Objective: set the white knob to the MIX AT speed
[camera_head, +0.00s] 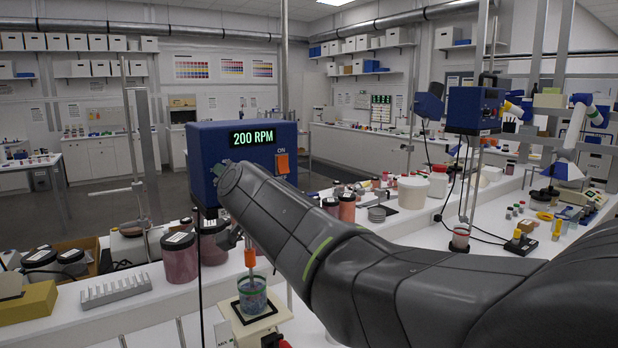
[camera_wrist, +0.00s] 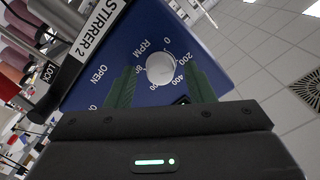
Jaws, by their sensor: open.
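The white knob (camera_wrist: 160,68) sits on the blue face of the stirrer (camera_wrist: 108,65), in a ring of RPM numbers where 0, 200 and 400 show. I cannot see a pointer on it. My gripper (camera_wrist: 160,70) is open, with one green finger on each side of the knob; I see gaps and cannot tell how deep the fingers reach. In the head view the stirrer (camera_head: 203,140) shows a lit display (camera_head: 253,138) reading 200 RPM; my arm hides the knob and gripper there. A small card (camera_head: 223,334) at the bottom seems to begin with MIX, its number unreadable.
An orange switch (camera_head: 282,163) under the word ON is beside my arm. A jar (camera_head: 252,294) stands below the stirrer on a pale base. Dark-lidded pigment jars (camera_head: 180,257) stand left of it. LOCK and OPEN labels show near the stirrer in the wrist view.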

